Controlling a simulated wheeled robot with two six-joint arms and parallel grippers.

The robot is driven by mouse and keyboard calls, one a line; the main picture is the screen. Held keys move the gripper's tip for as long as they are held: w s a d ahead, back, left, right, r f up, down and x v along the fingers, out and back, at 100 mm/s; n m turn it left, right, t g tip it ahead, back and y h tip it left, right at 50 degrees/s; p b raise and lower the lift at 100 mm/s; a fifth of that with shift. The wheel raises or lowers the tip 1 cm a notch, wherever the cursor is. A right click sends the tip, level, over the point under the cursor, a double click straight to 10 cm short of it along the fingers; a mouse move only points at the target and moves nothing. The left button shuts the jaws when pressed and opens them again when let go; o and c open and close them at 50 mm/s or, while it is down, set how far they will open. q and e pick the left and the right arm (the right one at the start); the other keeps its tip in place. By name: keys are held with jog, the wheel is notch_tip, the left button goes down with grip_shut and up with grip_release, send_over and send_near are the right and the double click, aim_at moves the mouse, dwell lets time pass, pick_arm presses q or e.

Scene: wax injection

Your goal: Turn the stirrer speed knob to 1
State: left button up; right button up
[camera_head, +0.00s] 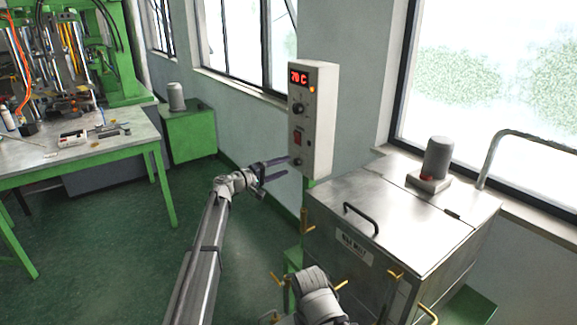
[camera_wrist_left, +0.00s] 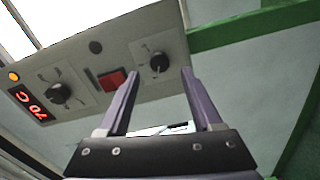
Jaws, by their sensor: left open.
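The grey control box (camera_head: 318,125) hangs on the wall with a red "70 C" display (camera_head: 298,77). Below the display are an upper black knob (camera_head: 298,108), a red switch (camera_head: 298,138) and a lower black knob (camera_head: 297,161). The lower knob, probably the stirrer speed one, also shows in the left wrist view (camera_wrist_left: 159,62); its labels and pointer are too small to read. My left gripper (camera_head: 287,168) is open and empty in front of it. In the wrist view the knob appears between the fingertips (camera_wrist_left: 160,73), apart from both.
A steel wax tank (camera_head: 400,205) with a lid handle and brass valves stands right of and below the box. A motor (camera_head: 437,160) sits on its lid. A workbench (camera_head: 80,150) and a green cabinet (camera_head: 190,135) are at left. The floor between is clear.

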pick_arm(q)
jog(key=v, duration=0.4)
jog(key=shift+s, duration=0.1)
jog(key=s+d+f+m+g+y, duration=0.1)
jog(key=s+f+m+g+y, duration=0.15)
jog(key=s+f, duration=0.6)
jog(key=s+d+f+m+g+y, duration=0.1)
jog(key=s+f+g+y, duration=0.3)
jog(key=s, duration=0.7)
jog(key=s+a+f+g+y, duration=0.1)
jog(key=s+a+f+y, duration=0.25)
jog(key=s, duration=0.35)
jog(key=s+a+f+m+g+y, duration=0.1)
jog(key=s+a+f+y, duration=0.2)
jog(key=s, duration=0.5)
jog(key=s+a+f+g+y, duration=0.1)
jog(key=s+a+f, duration=0.2)
jog(key=s+a, duration=0.3)
jog(key=s+d+m+y, duration=0.1)
jog(key=s+d+m, duration=0.1)
jog(key=d, duration=0.3)
jog(key=s+d+m+g+y, duration=0.1)
jog(key=s+d+m, duration=0.1)
jog(key=s+d, duration=0.2)
jog(key=shift+s+d, duration=0.3)
jog(key=shift+d, duration=0.9)
